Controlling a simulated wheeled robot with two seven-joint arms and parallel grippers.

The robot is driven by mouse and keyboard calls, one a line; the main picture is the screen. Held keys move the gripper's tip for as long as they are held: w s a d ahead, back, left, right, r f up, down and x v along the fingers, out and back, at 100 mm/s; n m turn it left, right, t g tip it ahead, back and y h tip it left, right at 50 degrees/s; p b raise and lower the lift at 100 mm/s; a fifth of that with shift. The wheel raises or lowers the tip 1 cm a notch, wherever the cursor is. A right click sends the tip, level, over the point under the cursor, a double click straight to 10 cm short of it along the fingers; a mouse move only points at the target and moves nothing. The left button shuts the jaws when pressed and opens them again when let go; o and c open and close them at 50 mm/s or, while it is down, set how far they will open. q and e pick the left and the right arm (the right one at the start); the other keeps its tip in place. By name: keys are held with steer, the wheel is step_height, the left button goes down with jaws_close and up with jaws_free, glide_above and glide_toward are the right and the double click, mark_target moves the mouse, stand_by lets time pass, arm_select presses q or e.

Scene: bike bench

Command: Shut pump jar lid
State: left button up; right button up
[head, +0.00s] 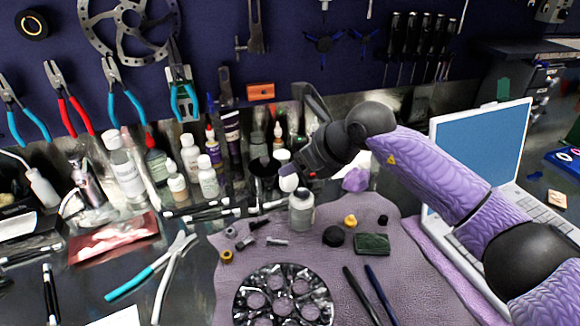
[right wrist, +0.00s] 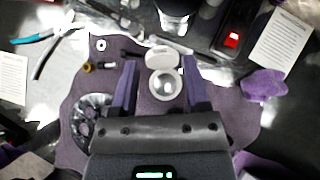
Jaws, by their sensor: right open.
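The pump jar (head: 301,212) is a small whitish jar standing on the purple mat (head: 300,252). Its round white lid (head: 288,184) is raised at the jar's upper left. In the right wrist view the jar (right wrist: 166,86) shows from above, with the lid (right wrist: 162,57) tilted open beside its mouth on the far side. My right gripper (head: 306,176) is open and empty above the jar. In the right wrist view its fingers (right wrist: 160,92) lie to either side of the jar in the picture; I cannot tell the height gap exactly. My left gripper is not in view.
Small parts, a black puck (head: 333,236) and a green block (head: 371,244) lie near the jar. A chainring-like metal disc (head: 240,305) lies in front. Bottles (head: 207,178) stand behind left; a laptop (head: 482,150) stands at right. A purple lump (head: 356,180) sits behind.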

mark_target(305, 195)
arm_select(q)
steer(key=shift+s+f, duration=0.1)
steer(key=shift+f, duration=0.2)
arm_select(e)
steer(key=shift+x, duration=1.2)
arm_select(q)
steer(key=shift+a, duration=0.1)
arm_select(e)
steer(key=shift+s, duration=0.1)
jaws_close()
